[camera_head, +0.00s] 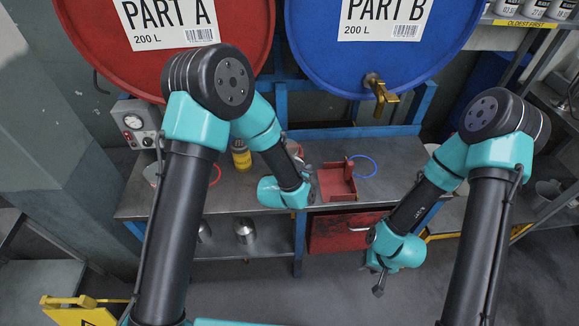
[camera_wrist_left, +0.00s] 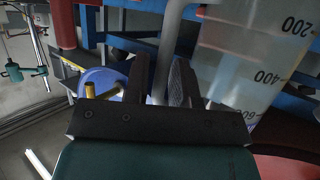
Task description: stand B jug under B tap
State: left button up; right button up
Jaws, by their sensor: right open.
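The B tap (camera_head: 380,92) is a brass spout low on the blue PART B drum (camera_head: 350,45). A blue ring (camera_head: 363,166) lies on the bench below it. In the left wrist view, a translucent jug (camera_wrist_left: 250,60) with 200 and 400 marks is close up. Its grey handle (camera_wrist_left: 170,50) runs between the fingers of my left gripper (camera_wrist_left: 158,75), which appear shut on it. No letter shows on this jug. In the head view my left gripper (camera_head: 302,165) is over the bench, left of the blue ring, partly hidden. My right gripper (camera_head: 378,282) is open and empty in front of the bench.
A red bracket (camera_head: 337,184) stands on the bench just left of the blue ring. A yellow bottle (camera_head: 241,156) and a red ring (camera_head: 215,175) are further left. A gauge box (camera_head: 136,123) sits at the back left.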

pick_arm(q)
jog(key=shift+c, duration=0.3)
grip_shut()
jog(key=shift+r, duration=0.1)
dwell(0.4)
